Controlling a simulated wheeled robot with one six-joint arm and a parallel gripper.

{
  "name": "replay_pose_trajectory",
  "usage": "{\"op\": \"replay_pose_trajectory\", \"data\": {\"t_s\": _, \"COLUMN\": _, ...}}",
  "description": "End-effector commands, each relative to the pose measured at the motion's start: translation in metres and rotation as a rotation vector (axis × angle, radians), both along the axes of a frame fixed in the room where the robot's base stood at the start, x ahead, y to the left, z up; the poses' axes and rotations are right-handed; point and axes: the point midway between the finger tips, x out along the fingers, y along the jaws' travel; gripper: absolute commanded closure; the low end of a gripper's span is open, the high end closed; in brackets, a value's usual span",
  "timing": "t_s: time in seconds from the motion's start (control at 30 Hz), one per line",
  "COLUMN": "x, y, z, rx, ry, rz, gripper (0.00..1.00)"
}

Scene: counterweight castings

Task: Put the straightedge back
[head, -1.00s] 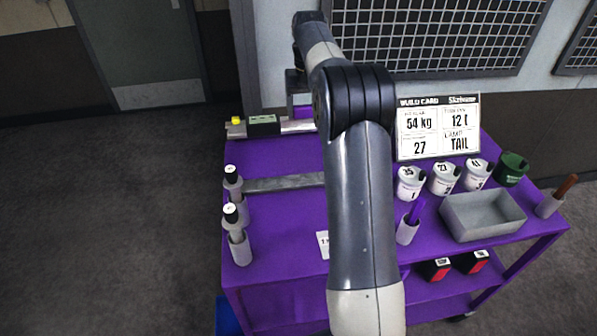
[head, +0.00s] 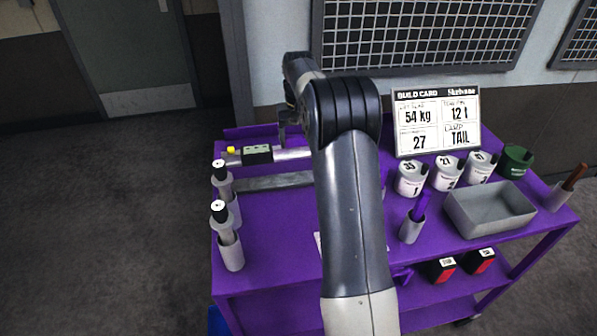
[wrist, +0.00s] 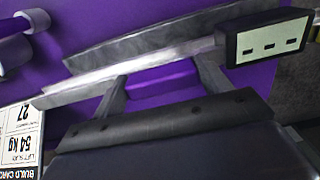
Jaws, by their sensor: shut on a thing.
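The straightedge (head: 292,153) is a bright metal bar with a black box on it and a yellow piece at its left end. In the wrist view the straightedge (wrist: 160,67) runs slantwise across my fingertips, its box with a pale three-dash panel at the right. My gripper (head: 290,132) is shut on the straightedge over the cart's back left; its fingers (wrist: 160,75) also show in the wrist view. A duller grey strip (head: 262,183) lies on the purple top in front, roughly parallel to the bar. Whether the bar touches the cart is unclear.
The purple cart (head: 275,225) has two grey holders with white-capped cylinders (head: 219,208) at its left edge. A build card (head: 436,122), several numbered cups (head: 411,176), and a grey tray (head: 490,210) stand right. My arm hides the middle.

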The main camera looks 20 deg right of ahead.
Motion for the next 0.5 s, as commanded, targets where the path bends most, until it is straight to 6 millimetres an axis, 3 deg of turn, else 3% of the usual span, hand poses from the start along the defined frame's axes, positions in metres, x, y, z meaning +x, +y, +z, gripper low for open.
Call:
{"op": "replay_pose_trajectory", "data": {"t_s": 0.2, "x": 0.0, "y": 0.0, "z": -0.035, "rx": 0.0, "ry": 0.001, "rz": 0.0, "gripper": 0.7}}
{"op": "replay_pose_trajectory", "data": {"t_s": 0.5, "x": -0.001, "y": 0.0, "z": -0.061, "rx": 0.0, "ry": 0.002, "rz": 0.0, "gripper": 0.7}}
